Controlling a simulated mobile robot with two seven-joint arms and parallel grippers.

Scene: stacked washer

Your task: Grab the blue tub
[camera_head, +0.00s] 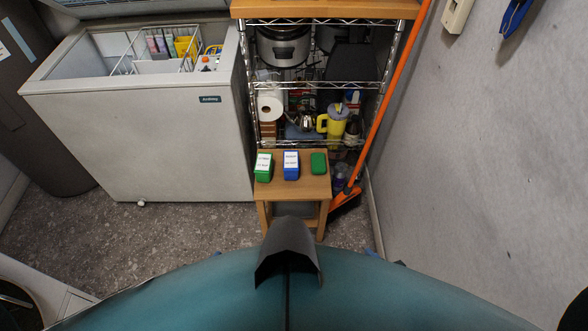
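The blue tub (291,165) is a small box with a white label on its top. It stands upright on a small wooden table (292,188), between two green tubs. The left green tub (263,167) has a white label; the right green tub (319,163) shows no label on its top. Clear gaps separate the three. Neither of my grippers can be made out in the head view, and nothing touches the blue tub. Small blue bits show past the edge of my teal body at the lower right; I cannot tell what they are.
A white chest freezer (150,140) stands open on the left. A wire shelf (318,84) with a pot, paper roll and yellow jug rises behind the table. An orange broom (385,95) leans at its right, near the grey wall (480,150). Speckled floor (190,225) is clear before the freezer.

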